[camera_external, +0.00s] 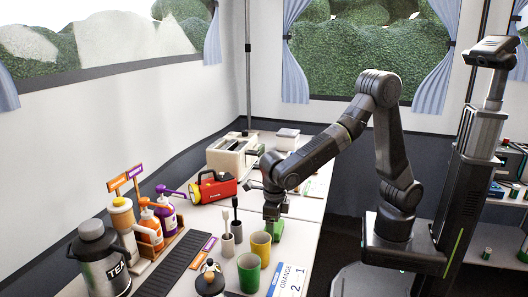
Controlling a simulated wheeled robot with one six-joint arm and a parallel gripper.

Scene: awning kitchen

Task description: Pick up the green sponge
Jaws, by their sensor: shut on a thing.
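My gripper (273,212) points down over the table, just behind the yellow cup. It is shut on a small green thing (275,229) at its fingertips, which looks like the green sponge. The gripper and the cups hide part of it, and I cannot tell whether it touches the tabletop.
A yellow cup (260,246), a green cup (249,273) and grey cups with utensils (227,246) stand close by. A red and yellow lantern (214,188) and a toaster (232,156) are behind. A tea jug (99,262) and pump bottles stand on the left.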

